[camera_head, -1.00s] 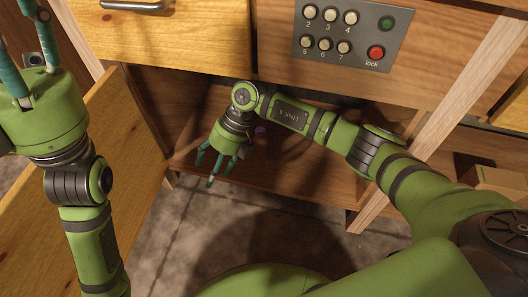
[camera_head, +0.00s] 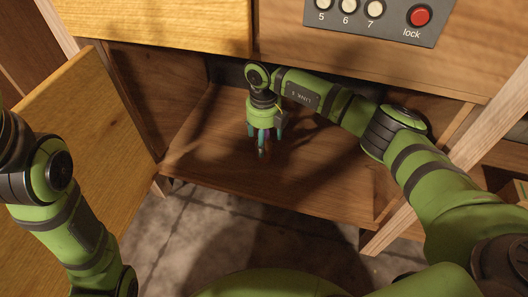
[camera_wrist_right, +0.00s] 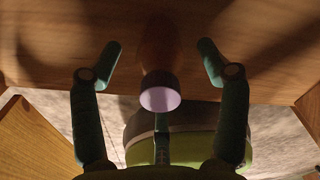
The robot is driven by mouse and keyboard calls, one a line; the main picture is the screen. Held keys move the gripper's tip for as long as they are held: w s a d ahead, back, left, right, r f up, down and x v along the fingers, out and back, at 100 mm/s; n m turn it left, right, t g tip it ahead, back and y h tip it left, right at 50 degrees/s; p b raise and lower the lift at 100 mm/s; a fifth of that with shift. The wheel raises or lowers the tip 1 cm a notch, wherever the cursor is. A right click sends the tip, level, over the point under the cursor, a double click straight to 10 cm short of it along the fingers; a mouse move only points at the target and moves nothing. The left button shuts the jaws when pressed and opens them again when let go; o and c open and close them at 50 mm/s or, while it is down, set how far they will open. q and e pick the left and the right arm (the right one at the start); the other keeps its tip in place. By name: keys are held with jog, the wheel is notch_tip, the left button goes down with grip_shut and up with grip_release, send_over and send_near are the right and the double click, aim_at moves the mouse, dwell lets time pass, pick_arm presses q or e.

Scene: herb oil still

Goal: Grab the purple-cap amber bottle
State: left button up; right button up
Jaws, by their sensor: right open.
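The amber bottle (camera_wrist_right: 160,45) with its purple cap (camera_wrist_right: 160,98) stands on the cabinet's wooden floor. In the right wrist view it lies between the fingers of my right gripper (camera_wrist_right: 159,50), with a visible gap on both sides. In the head view my right gripper (camera_head: 264,138) points down inside the cabinet, with its fingers around the bottle, which is mostly hidden there. The right gripper is open. My left gripper is out of view; only part of the left arm shows at the left edge.
The open cabinet's floor board (camera_head: 215,172) is otherwise clear. A wooden door (camera_head: 85,125) hangs open on the left. Above is a button panel (camera_head: 375,14) with a red lock button. Wooden posts frame the opening at the right.

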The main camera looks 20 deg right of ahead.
notch_tip(320, 180, down, 3)
jog(key=shift+r+b, duration=0.2)
jog(key=shift+b, duration=0.3)
jog(key=c, duration=1.3)
jog(key=shift+r, duration=0.2)
